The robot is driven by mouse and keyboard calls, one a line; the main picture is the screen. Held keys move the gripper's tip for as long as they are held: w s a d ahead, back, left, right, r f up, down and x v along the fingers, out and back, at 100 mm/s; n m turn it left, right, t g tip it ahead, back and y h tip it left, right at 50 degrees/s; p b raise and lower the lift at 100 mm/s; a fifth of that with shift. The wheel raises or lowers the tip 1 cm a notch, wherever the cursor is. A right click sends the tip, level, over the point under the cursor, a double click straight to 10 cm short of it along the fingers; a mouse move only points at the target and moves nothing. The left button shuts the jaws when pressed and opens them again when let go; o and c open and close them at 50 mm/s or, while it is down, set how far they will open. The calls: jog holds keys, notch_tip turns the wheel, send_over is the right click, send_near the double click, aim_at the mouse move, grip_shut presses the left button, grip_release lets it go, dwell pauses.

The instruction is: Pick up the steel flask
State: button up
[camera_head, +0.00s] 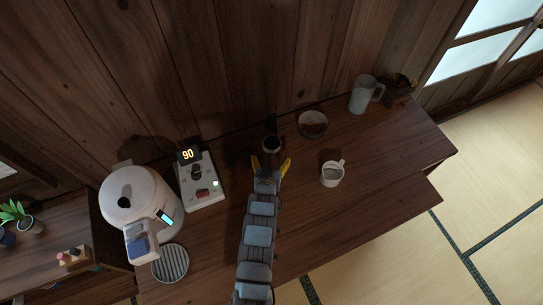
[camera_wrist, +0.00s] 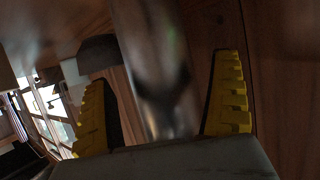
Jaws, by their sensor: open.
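The steel flask (camera_wrist: 155,60) is a shiny, reflective cylinder in the wrist view, standing between my two open fingers and blurred by closeness. In the head view it appears to be the small round thing with a dark top (camera_head: 271,144), just beyond my fingertips near the back wall. My gripper (camera_head: 271,164) is open, with its yellow-padded fingers spread. It also shows in the wrist view (camera_wrist: 165,100), one finger on each side of the flask. Whether either finger touches the flask I cannot tell.
A bowl (camera_head: 313,125) with reddish-brown contents and a white mug (camera_head: 332,174) stand to the right. A grey jug (camera_head: 361,96) is farther right. A control box (camera_head: 201,183) showing 90 and a white kettle-like appliance (camera_head: 130,200) stand left. The front right of the wooden table (camera_head: 390,185) is clear.

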jog(key=shift+x, duration=1.35)
jog(key=c, duration=1.3)
jog(key=shift+c, duration=0.3)
jog(key=shift+r, duration=0.3)
jog(key=shift+r, duration=1.45)
jog(key=shift+s+r, duration=0.3)
jog(key=shift+s, duration=0.15)
jog(key=shift+s+d+r, duration=0.2)
jog(key=shift+s+r, duration=0.8)
jog(key=shift+r, duration=0.25)
jog(key=shift+s+d+r, duration=0.15)
jog(key=shift+s+r, duration=0.85)
jog(key=shift+r, duration=0.2)
jog(key=b, duration=0.1)
send_near(275, 150)
jog(key=shift+s+d+r, duration=0.25)
jog(key=shift+s+d, duration=0.15)
jog(key=shift+d, duration=0.1)
jog(key=shift+s+d+r, duration=0.25)
jog(key=shift+s+d, duration=0.1)
jog(key=shift+d, duration=0.15)
